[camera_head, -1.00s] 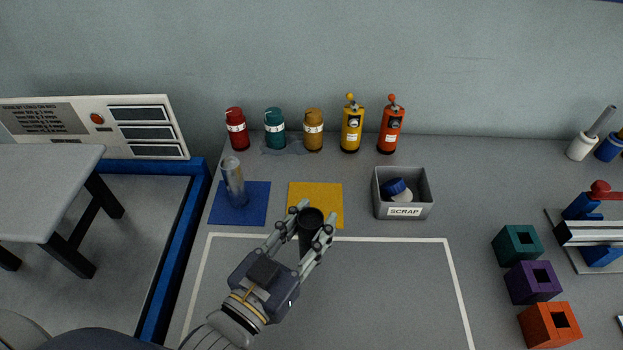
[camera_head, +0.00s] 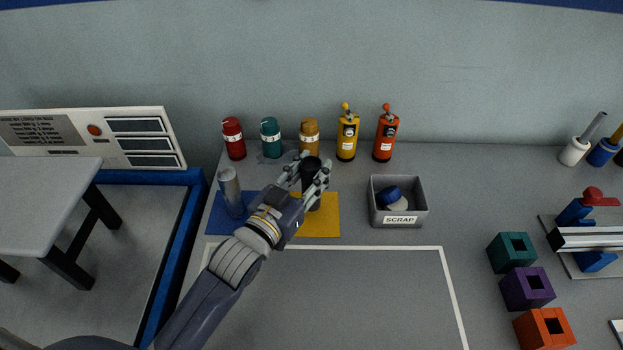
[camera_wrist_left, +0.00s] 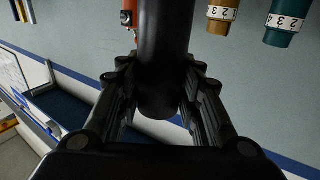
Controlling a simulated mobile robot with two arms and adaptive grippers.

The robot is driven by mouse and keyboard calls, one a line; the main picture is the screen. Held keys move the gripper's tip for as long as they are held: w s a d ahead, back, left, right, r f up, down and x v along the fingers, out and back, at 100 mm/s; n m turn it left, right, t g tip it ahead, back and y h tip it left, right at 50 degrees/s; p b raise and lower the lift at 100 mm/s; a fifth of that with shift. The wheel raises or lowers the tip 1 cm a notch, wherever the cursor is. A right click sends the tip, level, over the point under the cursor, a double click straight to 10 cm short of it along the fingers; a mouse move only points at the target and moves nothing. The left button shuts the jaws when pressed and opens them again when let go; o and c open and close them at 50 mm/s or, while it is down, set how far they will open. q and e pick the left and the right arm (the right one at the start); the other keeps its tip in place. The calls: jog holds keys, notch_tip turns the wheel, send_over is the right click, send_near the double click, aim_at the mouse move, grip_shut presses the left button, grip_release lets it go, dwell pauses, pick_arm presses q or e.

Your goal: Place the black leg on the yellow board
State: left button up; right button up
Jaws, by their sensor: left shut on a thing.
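The black leg (camera_head: 311,172) is a dark upright cylinder between the fingers of my left gripper (camera_head: 312,178), which is shut on it. In the left wrist view the leg (camera_wrist_left: 163,60) stands between the two fingers. The yellow board (camera_head: 318,222) lies flat on the bench. In the head view the leg and gripper overlap the board's upper part; I cannot tell whether the leg's foot touches it. My right gripper is not in view.
A grey metal cylinder (camera_head: 230,190) stands on the blue board (camera_head: 217,222) to the left. The scrap bin (camera_head: 398,219) is to the right. Red (camera_head: 233,140), teal (camera_head: 271,138) and orange (camera_head: 309,133) bottles stand behind. The outlined area in front is clear.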

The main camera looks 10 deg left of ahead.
aim_at(305, 190)
pick_arm(q)
jog(key=shift+w+f, duration=0.1)
jog(key=shift+w, duration=0.15)
jog(key=shift+f, duration=1.6)
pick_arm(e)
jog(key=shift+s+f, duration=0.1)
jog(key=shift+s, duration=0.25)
pick_arm(q)
jog(key=shift+s, duration=0.1)
jog(key=o, duration=1.2)
jog(key=shift+f, duration=0.2)
jog(key=shift+o, duration=0.2)
